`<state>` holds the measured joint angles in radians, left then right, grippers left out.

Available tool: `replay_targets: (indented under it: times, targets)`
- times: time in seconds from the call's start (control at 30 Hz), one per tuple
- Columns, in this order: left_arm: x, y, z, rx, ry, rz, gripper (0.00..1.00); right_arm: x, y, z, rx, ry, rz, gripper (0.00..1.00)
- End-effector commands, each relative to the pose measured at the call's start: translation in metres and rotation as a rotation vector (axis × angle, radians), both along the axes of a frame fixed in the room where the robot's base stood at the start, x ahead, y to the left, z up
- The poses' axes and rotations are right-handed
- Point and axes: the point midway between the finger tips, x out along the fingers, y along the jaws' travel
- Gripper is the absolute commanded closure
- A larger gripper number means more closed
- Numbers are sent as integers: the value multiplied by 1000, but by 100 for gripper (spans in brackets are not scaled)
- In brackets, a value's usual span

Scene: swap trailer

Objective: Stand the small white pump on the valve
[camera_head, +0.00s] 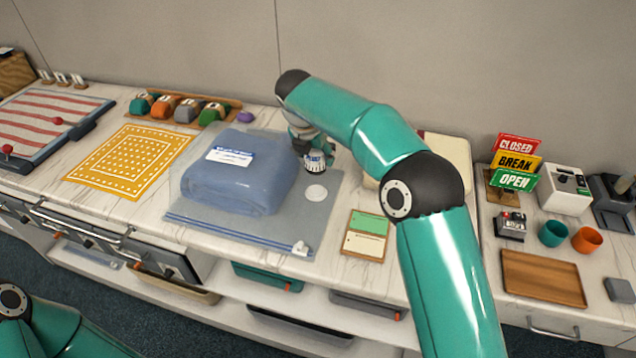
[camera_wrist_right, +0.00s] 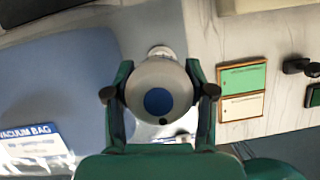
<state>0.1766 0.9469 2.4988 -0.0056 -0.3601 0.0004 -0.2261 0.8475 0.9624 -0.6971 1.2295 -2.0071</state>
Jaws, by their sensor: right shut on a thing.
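The small white pump (camera_head: 315,163) is in my right gripper (camera_head: 308,148), upright or nearly so. In the right wrist view its round white body with a blue disc (camera_wrist_right: 158,101) sits between the two fingers (camera_wrist_right: 158,94), which are shut on it. The valve (camera_head: 316,193) is a flat white disc on the clear bag (camera_head: 225,236). In the head view the pump appears just behind the valve, apart from it; its height over the bag is hard to tell. My left gripper is out of view; only part of my left arm shows at lower left.
A folded blue textile (camera_head: 240,185) fills the bag left of the pump. A green-and-white card board (camera_head: 366,234) lies to the right. A yellow mat (camera_head: 128,160) and a holder of coloured items (camera_head: 185,108) are farther left. Signs (camera_head: 515,163) and cups stand at right.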

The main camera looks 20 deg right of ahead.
Motion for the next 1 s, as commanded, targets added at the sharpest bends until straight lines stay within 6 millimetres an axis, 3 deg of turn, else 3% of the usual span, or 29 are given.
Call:
replay_targets:
  times: [0.1, 0.37, 0.6, 0.93, 0.97, 1.0]
  targets:
    - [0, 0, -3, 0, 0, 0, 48, 0, -1, -23, 0, 0, -1, 90]
    - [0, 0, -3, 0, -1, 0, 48, 0, 0, -40, 0, -1, -1, 90]
    - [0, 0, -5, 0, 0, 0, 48, 0, 0, -73, -1, 1, 0, 90]
    - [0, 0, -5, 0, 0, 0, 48, 0, 0, -78, 0, -2, -1, 90]
    - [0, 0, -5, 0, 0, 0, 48, 0, 0, -78, 0, 0, -1, 40]
    - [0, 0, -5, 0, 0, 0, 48, 0, 0, -78, 0, 0, -1, 34]
